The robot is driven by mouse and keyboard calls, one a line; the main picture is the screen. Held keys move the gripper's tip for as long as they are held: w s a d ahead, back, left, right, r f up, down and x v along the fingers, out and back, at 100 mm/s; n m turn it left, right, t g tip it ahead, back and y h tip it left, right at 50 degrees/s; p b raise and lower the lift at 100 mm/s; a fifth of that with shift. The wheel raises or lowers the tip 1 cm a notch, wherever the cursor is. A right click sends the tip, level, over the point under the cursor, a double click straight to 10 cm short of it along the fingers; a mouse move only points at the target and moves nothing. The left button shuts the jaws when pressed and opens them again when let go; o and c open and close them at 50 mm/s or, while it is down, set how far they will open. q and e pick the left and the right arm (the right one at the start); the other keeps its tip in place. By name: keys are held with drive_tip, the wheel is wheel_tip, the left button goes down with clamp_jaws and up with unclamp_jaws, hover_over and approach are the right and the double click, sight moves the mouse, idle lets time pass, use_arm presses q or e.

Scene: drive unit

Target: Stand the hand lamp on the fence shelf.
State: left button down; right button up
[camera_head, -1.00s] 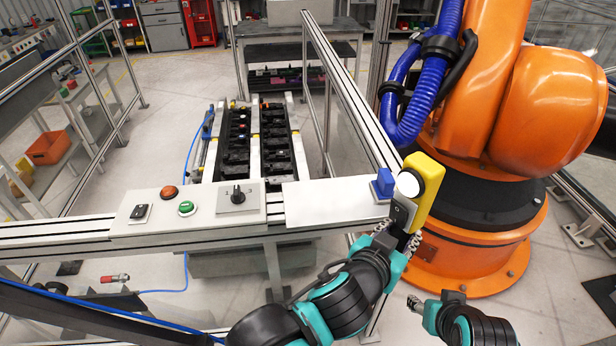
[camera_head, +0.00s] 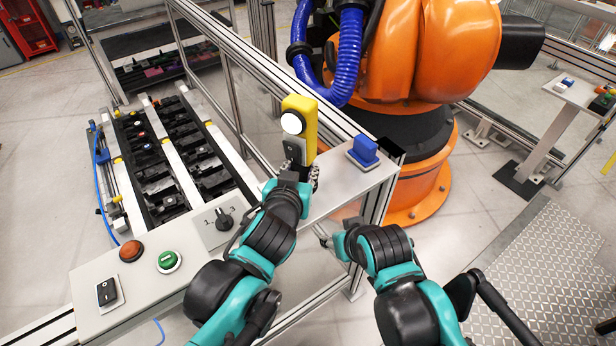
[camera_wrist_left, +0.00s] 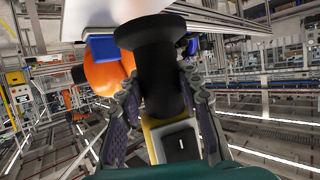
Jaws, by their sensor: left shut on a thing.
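The hand lamp (camera_head: 300,128) is yellow with a round white lens and a dark lower part. It stands roughly upright in my left gripper (camera_head: 300,180), which is shut on its lower part. In the left wrist view the lamp's black part (camera_wrist_left: 158,65) and a dark switch lie between the two fingers (camera_wrist_left: 165,115). The fence shelf (camera_head: 335,190) is a pale plate on the fence rail, beneath and beside the lamp. The gripper hides the lamp's bottom, so I cannot tell whether it touches the shelf. My right gripper (camera_head: 328,238) is low beside the rail; its jaw opening is unclear.
A blue block (camera_head: 363,150) sits at the shelf's right end, close to the lamp. A control panel (camera_head: 150,285) with a red button, a green button and a rotary switch lies to the left. The orange robot arm (camera_head: 440,50) stands behind the fence.

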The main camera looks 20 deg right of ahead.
use_arm(q)
drive_tip(key=w+d+f, duration=0.1)
drive_tip(key=f, duration=0.1)
drive_tip(key=w+f+b, duration=0.1)
drive_tip(key=w+f, duration=0.1)
drive_tip(key=w+d+f+b, duration=0.1)
drive_tip(key=w+f, duration=0.1)
drive_tip(key=shift+d+f, duration=0.35)
drive_tip(key=shift+f, duration=0.05)
drive_tip(key=shift+d+f, duration=0.1)
drive_tip(key=shift+f, duration=0.25)
drive_tip(key=shift+s, duration=0.1)
drive_tip(key=c, duration=1)
unclamp_jaws()
drive_tip(key=shift+f, duration=0.1)
